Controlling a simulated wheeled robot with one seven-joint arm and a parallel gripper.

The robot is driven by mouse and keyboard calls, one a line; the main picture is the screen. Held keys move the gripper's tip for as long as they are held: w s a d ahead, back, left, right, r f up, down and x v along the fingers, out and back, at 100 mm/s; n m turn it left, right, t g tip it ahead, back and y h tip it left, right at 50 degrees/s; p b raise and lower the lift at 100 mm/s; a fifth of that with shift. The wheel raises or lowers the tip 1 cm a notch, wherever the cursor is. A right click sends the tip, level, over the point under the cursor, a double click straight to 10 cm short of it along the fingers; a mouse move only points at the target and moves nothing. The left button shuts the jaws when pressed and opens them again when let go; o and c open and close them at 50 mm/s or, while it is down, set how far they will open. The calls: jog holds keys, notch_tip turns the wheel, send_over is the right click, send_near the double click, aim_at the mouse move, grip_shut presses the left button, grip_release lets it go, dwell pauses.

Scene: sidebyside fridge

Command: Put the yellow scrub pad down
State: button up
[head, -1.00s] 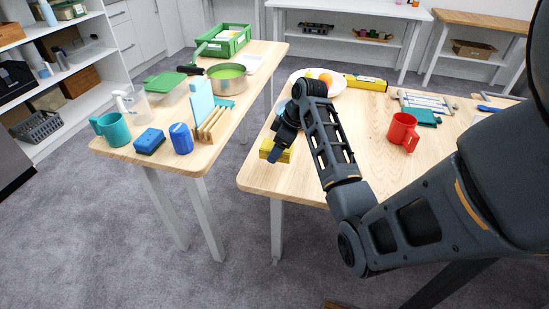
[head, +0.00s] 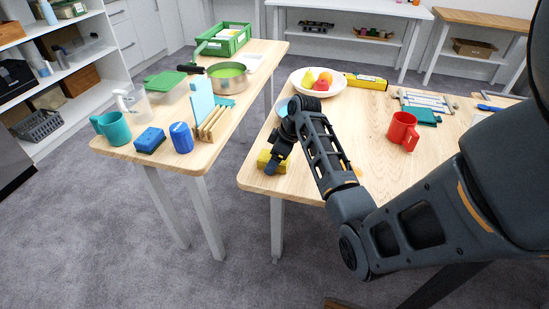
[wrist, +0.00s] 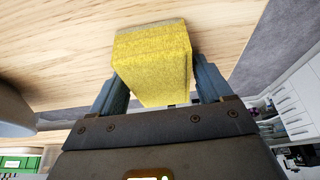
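The yellow scrub pad (head: 263,159) is at the near left corner of the right wooden table (head: 350,130). In the wrist view the yellow scrub pad (wrist: 152,62) sits between both fingers of my gripper (wrist: 158,80), with a finger against each side. In the head view my gripper (head: 273,163) points down over the table corner. The pad is at or just above the tabletop; I cannot tell whether it touches. Its lower edge is partly hidden by my fingers.
A white bowl of fruit (head: 298,76) stands behind my gripper, and a red mug (head: 402,131) to the right. The left table (head: 187,160), across a gap, holds a blue sponge (head: 150,140), a blue can (head: 181,138) and a teal mug (head: 112,129).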

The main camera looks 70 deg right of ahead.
jog(key=shift+o, duration=1.1)
